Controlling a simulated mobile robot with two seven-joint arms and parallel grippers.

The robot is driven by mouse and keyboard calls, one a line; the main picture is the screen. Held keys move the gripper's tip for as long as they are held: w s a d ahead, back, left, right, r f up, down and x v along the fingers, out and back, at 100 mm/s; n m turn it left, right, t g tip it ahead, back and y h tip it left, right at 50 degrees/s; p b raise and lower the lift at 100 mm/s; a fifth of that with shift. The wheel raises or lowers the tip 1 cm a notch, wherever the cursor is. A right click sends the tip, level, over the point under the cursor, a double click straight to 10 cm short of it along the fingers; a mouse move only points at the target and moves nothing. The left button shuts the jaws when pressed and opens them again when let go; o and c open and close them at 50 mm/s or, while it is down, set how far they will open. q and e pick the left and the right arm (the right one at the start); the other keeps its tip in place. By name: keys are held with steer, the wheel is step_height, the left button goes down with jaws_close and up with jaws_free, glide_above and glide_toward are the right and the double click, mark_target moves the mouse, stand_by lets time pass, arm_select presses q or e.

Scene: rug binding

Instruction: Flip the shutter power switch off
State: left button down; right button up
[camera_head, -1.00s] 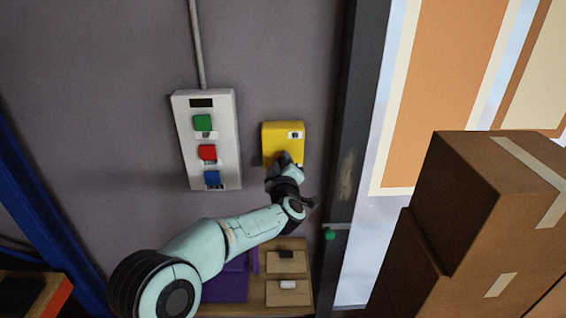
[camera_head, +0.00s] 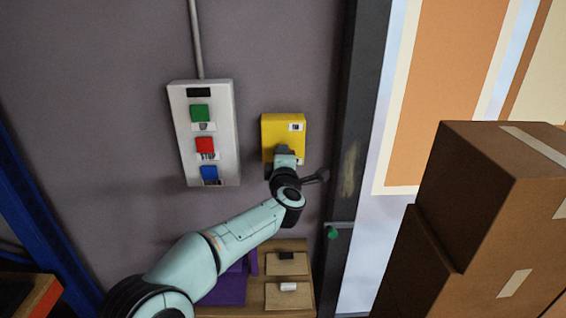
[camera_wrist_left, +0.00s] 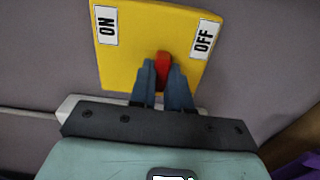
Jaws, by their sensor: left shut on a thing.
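The shutter power switch is a yellow box (camera_head: 271,130) on the wall, and it also fills the top of the left wrist view (camera_wrist_left: 130,60). Its ON label (camera_wrist_left: 106,26) is at the left and its OFF label (camera_wrist_left: 205,38) at the right there. A red lever (camera_wrist_left: 163,68) stands roughly midway between the labels. My left gripper (camera_wrist_left: 163,84) is shut on this lever, one dark finger on each side. In the head view my left gripper (camera_head: 285,152) covers the lower part of the box and hides the lever. My right gripper is not in view.
A white control box (camera_head: 222,140) with green, red and blue buttons hangs left of the switch. A dark door post (camera_head: 345,150) stands close on the right. Brown cartons (camera_head: 480,190) are stacked farther right. A wooden shelf (camera_head: 300,262) with small items is below my arm.

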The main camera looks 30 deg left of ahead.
arm_select(q)
steer(key=shift+n+b, duration=2.7)
steer(key=shift+n, duration=1.9)
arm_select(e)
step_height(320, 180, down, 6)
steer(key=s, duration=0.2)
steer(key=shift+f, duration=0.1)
arm_select(q)
steer(key=c, duration=1.1)
jaws_free()
steer(key=shift+s+d, duration=0.1)
steer(key=b+v, duration=0.3)
steer(key=v, duration=1)
steer(key=shift+s, duration=0.1)
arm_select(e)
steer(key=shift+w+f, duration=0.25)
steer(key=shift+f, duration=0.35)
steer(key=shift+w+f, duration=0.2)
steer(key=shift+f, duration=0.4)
